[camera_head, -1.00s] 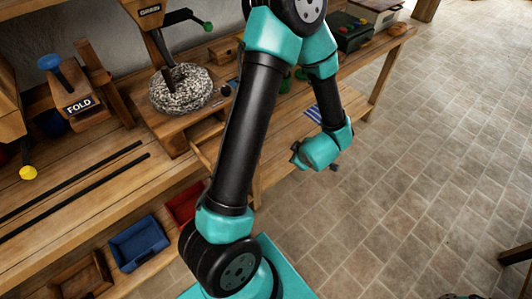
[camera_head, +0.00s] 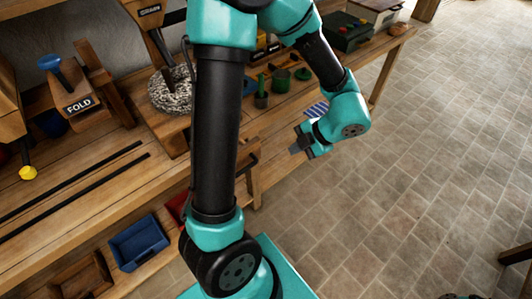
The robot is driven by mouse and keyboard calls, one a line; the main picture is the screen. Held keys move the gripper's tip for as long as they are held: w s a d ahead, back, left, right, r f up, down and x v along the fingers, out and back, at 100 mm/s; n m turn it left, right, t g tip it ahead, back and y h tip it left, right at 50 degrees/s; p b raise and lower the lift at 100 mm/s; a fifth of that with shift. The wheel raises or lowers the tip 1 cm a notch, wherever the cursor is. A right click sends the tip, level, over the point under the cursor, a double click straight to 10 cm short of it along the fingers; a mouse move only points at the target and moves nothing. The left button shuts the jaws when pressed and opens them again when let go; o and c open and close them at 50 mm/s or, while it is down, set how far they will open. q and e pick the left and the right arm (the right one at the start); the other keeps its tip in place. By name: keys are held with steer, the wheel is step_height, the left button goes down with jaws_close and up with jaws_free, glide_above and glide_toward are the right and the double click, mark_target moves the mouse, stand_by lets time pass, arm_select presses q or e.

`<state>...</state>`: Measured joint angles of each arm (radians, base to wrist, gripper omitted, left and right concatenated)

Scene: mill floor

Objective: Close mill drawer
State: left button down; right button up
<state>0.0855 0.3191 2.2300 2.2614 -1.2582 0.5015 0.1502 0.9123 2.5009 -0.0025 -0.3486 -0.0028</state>
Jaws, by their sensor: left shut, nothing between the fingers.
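The mill (camera_head: 150,14) stands on the bench at upper left, with a speckled grey stone ring (camera_head: 172,95) at its base, partly hidden by my left arm. A wooden drawer (camera_head: 247,158) sticks out below the mill at the bench front. My left arm covers most of it, so how far it is open is hard to tell. My right gripper is not in view.
A blue tray (camera_head: 138,243) and a red tray (camera_head: 178,208) sit low at the front left. Small green cups (camera_head: 281,80) stand behind my gripper.

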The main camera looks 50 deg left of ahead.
arm_select(q)
steer(key=shift+f, duration=0.1)
steer(key=s+a+f, duration=0.4)
steer(key=a+f, duration=0.3)
steer(key=a, duration=0.1)
steer(key=shift+a+f, duration=0.3)
steer(key=shift+f, duration=0.1)
stand_by(0.4)
steer(key=a, duration=1.7)
steer(key=shift+s+a, duration=0.1)
steer(key=shift+s, duration=0.2)
steer(key=shift+a, duration=0.3)
